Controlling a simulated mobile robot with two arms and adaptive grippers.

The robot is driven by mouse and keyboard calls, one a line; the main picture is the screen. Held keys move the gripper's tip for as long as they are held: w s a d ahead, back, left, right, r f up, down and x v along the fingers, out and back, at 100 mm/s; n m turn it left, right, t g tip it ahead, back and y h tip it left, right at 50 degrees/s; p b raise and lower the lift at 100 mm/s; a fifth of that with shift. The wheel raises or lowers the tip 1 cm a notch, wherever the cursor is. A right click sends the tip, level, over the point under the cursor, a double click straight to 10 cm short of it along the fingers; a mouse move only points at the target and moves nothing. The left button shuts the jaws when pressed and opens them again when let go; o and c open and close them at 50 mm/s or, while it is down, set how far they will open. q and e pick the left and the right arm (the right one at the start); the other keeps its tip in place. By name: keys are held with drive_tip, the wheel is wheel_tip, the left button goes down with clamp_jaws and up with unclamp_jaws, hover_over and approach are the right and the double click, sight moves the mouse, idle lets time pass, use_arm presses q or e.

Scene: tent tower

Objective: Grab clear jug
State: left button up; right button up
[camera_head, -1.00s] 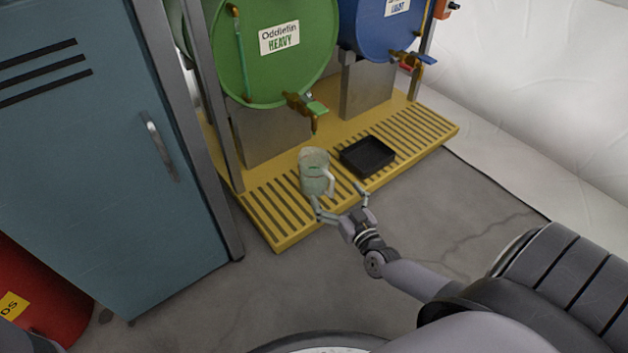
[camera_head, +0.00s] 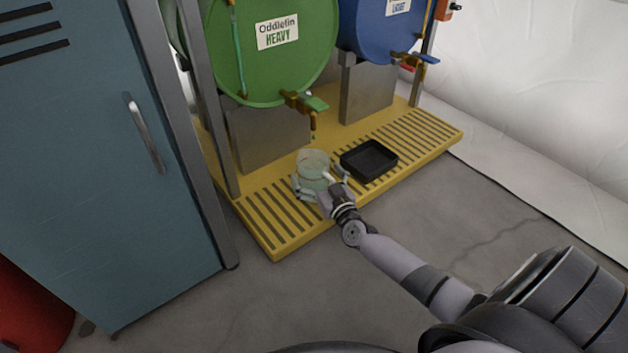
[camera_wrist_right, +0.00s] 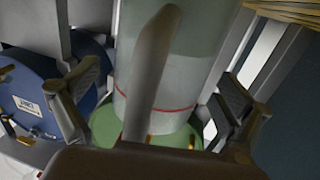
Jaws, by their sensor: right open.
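The clear jug (camera_head: 313,163) stands on the yellow slatted platform below the green drum, its lower part partly hidden by my gripper. My right gripper (camera_head: 321,186) is open, with its fingers on either side of the jug. In the right wrist view the jug (camera_wrist_right: 193,75) is pale and see-through with a red line around it, and its handle (camera_wrist_right: 151,70) faces the camera. The right gripper's fingers (camera_wrist_right: 157,105) are spread to both sides of the jug, and no firm grip shows. My left gripper is not in view.
A black tray (camera_head: 369,160) sits on the platform (camera_head: 425,136) right of the jug. The green drum (camera_head: 275,55) with its tap (camera_head: 303,101) is above and behind the jug. A blue drum (camera_head: 385,30) is further right. A teal locker (camera_head: 90,170) stands left.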

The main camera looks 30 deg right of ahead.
drive_tip(key=shift+c, duration=0.6)
drive_tip(key=shift+r, duration=0.1)
drive_tip(key=c, duration=1.5)
